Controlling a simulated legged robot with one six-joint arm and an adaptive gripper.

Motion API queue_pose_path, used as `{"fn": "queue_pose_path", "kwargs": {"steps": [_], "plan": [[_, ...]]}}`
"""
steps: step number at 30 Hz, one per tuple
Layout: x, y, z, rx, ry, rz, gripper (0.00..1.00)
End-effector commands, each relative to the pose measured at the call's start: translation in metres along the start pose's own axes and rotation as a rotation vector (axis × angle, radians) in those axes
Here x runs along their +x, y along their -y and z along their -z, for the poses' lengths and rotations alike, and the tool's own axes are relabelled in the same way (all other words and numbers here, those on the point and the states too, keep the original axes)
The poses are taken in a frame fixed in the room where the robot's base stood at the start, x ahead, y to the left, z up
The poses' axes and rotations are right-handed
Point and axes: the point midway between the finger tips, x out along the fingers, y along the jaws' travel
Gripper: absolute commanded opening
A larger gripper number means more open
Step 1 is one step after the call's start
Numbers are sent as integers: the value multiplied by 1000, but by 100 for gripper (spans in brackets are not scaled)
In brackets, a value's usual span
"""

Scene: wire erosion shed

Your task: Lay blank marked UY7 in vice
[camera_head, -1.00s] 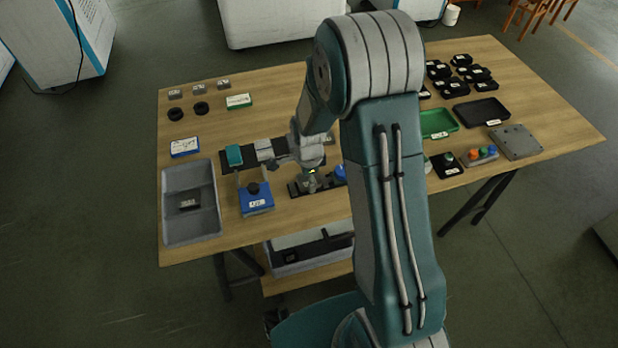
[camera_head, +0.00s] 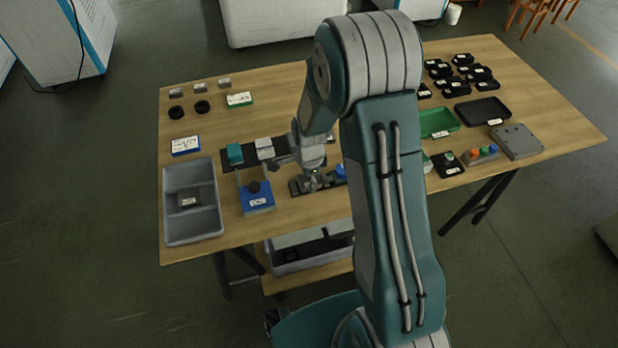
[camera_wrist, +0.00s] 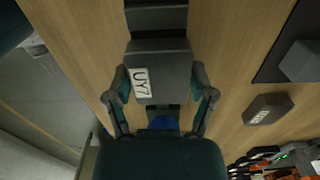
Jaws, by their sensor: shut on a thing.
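The grey blank marked UY7 (camera_wrist: 165,77) is between the two fingers of my gripper (camera_wrist: 162,92) in the wrist view, its white label facing up to the camera. My gripper is shut on it. A dark stepped fixture, which looks like the vice (camera_wrist: 156,20), shows beyond the blank, and a blue knob (camera_wrist: 163,122) shows on the near side. The blank hides the middle. In the head view my gripper (camera_head: 312,181) is over a black fixture (camera_head: 296,187) with a blue knob (camera_head: 340,171). I cannot tell whether the blank touches the vice.
A grey bin (camera_head: 177,226) with a labelled block (camera_head: 189,201) stands at the left. Beside it is a blue box with a black knob (camera_head: 257,201). A rail with a teal block (camera_head: 234,154) lies behind. A green tray (camera_head: 439,122) and black pieces are at the right.

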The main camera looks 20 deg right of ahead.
Motion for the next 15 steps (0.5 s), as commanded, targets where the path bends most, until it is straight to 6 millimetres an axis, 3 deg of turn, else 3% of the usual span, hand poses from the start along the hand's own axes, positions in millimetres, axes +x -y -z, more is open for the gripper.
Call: {"fn": "queue_pose_path", "kwargs": {"steps": [15], "plan": [[5, 1, 0, 0, 0, 2, 10]]}}
